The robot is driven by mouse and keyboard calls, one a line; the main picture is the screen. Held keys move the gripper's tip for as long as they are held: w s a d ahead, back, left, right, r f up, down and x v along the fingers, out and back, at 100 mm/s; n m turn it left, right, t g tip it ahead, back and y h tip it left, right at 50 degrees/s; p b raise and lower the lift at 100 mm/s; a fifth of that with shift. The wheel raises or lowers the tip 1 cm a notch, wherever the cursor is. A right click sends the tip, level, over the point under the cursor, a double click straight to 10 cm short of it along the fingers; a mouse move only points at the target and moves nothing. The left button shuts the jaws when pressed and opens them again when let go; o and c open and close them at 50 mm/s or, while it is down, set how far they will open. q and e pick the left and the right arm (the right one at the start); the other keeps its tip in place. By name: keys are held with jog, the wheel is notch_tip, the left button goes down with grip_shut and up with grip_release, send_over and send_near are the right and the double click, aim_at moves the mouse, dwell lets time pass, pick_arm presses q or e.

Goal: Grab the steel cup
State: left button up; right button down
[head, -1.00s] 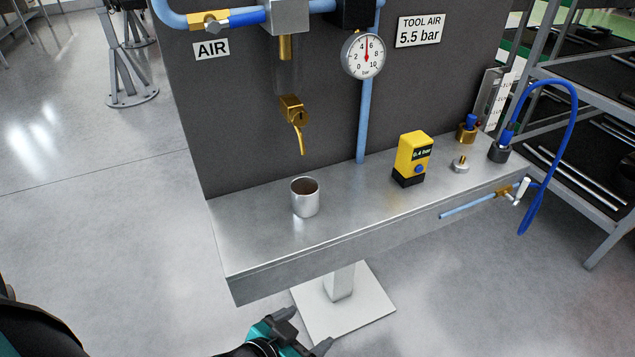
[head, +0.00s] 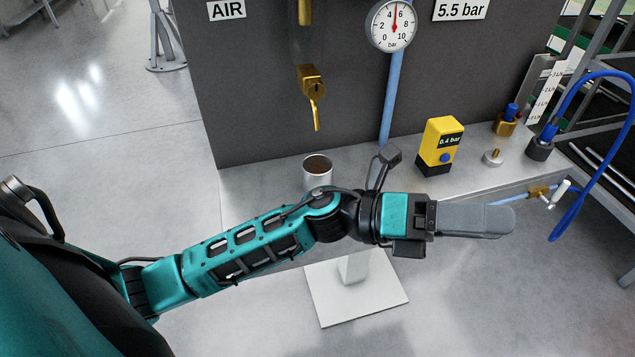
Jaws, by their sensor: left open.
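The steel cup (head: 318,170) stands upright on the grey metal shelf (head: 255,183), below the brass tap. My left forearm crosses in front of it and hides its lower part. My left gripper (head: 508,222) is to the right of the cup, in front of the shelf's front edge, pointing right. It is seen from the side, so the fingers overlap and the gap between them is hidden. It is open and apart from the cup. My right gripper is not in view.
A yellow gauge box (head: 440,142) stands on the shelf right of the cup. Brass fittings (head: 507,122) and a blue hose (head: 612,120) are at the right end. The brass tap (head: 312,88) hangs from the dark panel (head: 245,90) above the cup.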

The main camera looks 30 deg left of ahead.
pick_arm(q)
jog(key=s+d+f+m+g+y, duration=0.1)
jog(key=s+m+g+y, duration=0.1)
jog(key=m+g, duration=0.45)
jog(key=m+t+y+b, duration=0.35)
jog(key=m+y, duration=1.15)
jog(key=y, duration=0.7)
send_near(316, 170)
jog(key=shift+s+d+f+t, duration=0.15)
jog(key=shift+s+f+t, duration=0.15)
jog(key=shift+s+f, duration=0.75)
jog(key=shift+w+x, duration=0.25)
jog(key=shift+x, duration=1.3)
jog(key=shift+w+x, duration=0.25)
jog(key=shift+x, duration=1.35)
jog(key=shift+r, duration=0.15)
